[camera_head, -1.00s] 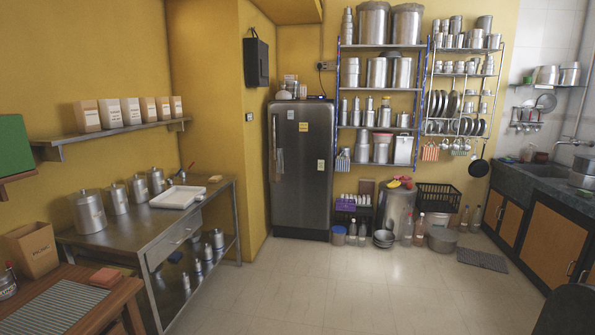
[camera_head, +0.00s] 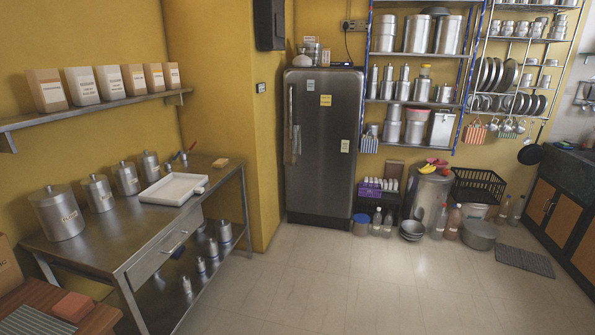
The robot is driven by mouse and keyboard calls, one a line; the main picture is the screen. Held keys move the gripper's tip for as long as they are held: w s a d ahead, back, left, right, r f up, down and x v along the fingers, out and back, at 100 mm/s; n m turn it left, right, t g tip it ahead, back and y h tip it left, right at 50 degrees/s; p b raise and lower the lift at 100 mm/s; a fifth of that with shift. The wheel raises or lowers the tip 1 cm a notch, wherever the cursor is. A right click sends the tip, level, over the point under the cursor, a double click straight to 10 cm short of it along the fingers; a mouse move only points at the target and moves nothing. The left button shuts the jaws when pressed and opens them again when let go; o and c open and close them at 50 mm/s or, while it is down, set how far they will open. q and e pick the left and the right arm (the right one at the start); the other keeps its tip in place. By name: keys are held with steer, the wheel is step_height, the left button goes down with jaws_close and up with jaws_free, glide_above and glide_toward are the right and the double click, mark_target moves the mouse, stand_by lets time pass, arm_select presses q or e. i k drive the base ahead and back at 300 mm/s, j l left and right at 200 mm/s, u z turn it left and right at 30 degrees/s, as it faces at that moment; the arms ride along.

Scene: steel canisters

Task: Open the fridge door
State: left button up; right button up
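The fridge (camera_head: 322,185) is a dark grey, upright, single-door unit against the yellow back wall, near the middle of the view. Its door is shut. A long vertical handle (camera_head: 291,122) runs along the upper left side of the door, with something pale hanging at its lower end. A few small paper notes are stuck on the door front. Neither of my grippers is in view, so their state is hidden.
A steel table (camera_head: 146,241) with canisters and a white tray (camera_head: 173,188) stands at the left, ahead of the fridge. Steel racks (camera_head: 416,103) and a black crate (camera_head: 478,186) stand right of the fridge. The tiled floor (camera_head: 330,285) before the fridge is clear.

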mark_target(322, 107)
steer(key=i+u, duration=0.15)
steer(key=i, duration=2.1)
